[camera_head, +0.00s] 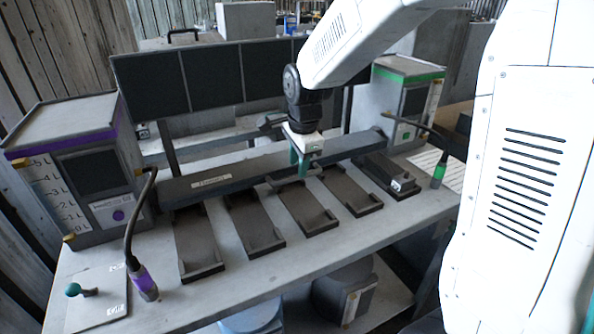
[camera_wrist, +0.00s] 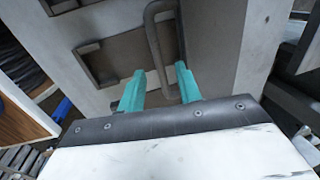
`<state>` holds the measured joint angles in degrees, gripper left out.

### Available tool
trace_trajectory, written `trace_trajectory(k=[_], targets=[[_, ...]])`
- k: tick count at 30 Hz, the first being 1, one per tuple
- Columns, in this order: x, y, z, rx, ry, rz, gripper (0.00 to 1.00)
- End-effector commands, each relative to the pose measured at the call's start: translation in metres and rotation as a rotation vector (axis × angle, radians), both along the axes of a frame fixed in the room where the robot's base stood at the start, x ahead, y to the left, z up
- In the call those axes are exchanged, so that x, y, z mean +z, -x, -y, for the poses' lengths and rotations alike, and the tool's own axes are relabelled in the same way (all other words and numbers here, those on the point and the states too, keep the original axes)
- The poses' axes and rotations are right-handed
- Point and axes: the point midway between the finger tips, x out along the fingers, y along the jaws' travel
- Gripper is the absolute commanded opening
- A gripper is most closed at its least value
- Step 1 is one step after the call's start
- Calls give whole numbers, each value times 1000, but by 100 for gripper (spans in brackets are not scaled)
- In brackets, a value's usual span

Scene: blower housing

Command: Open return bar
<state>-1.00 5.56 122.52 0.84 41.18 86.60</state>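In the head view a long dark grey bar (camera_head: 243,176) with a small white label (camera_head: 211,183) runs along the bench behind a row of dark trays. My gripper (camera_head: 303,170) points down over the middle of this bar, with its teal fingers close to it. In the wrist view my gripper (camera_wrist: 160,92) has its two teal fingers apart. A grey looped handle (camera_wrist: 153,38) reaches down toward the gap between them. I cannot tell whether the fingers touch it, or whether it belongs to the bar.
Several dark trays (camera_head: 253,226) line the bench front. A purple-marked box (camera_head: 97,185) stands left and a green-marked box (camera_head: 385,100) right. Dark panels (camera_head: 215,77) stand behind. A blue container (camera_head: 252,319) is below. Bare bench (camera_head: 345,240) lies in front of the trays.

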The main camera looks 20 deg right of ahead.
Motion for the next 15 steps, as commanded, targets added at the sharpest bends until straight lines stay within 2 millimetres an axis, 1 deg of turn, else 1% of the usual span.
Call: trace_trajectory(k=[1, 3, 6, 10, 15], targets=[[-8, -1, 0, 0, 0, -3, 34], [-17, -3, 0, 0, 0, -3, 34], [-26, -4, 0, 1, 0, -2, 34], [-31, -5, 0, 1, 0, -1, 34], [-31, -5, 0, 1, 0, 0, 34]])
